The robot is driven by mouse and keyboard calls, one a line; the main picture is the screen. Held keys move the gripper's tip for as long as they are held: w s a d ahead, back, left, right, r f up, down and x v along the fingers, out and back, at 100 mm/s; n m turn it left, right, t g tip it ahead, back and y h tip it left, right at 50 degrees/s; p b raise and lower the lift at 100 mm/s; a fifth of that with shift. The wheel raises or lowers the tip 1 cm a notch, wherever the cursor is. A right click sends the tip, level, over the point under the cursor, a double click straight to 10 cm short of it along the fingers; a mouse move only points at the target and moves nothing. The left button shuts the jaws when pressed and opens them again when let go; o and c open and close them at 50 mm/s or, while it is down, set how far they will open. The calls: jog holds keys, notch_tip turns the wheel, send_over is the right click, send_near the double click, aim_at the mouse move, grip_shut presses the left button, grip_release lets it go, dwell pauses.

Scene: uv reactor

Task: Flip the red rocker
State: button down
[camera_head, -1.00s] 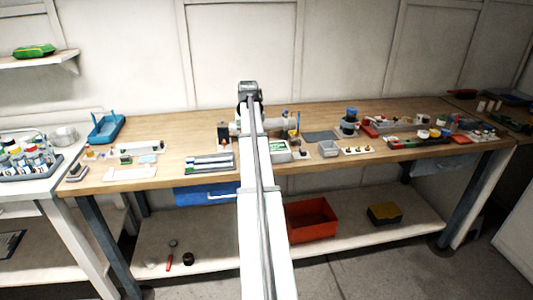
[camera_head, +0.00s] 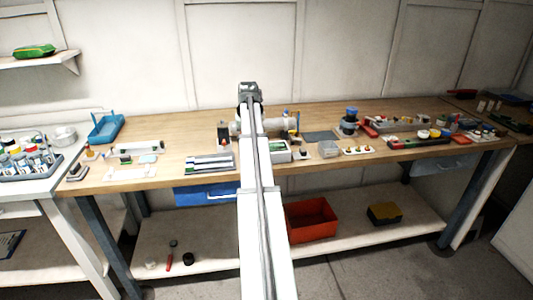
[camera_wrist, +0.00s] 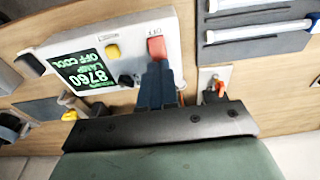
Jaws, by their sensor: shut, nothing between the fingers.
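The red rocker (camera_wrist: 157,48) sits in the light grey face of a control box (camera_wrist: 140,30) in the wrist view. My gripper (camera_wrist: 158,68) is shut and empty. Its dark blue fingertips are right at the rocker's near edge and overlap it in the picture; I cannot tell whether they touch. The box's green-lit display (camera_wrist: 86,74) reads 8760, LAMP OFF and COOL. In the head view the box (camera_head: 279,151) shows just right of my arm; the rocker cannot be made out there, and my arm hides the fingers.
On the box, a yellow button (camera_wrist: 112,51) and a black knob (camera_wrist: 126,80) are close to the rocker. A small panel with a red-tipped toggle (camera_wrist: 219,88) lies right of the fingers.

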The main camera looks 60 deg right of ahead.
jog(key=shift+f, duration=0.7)
dwell(0.5)
jog(key=shift+r, duration=0.1)
jog(key=shift+r, duration=3.4)
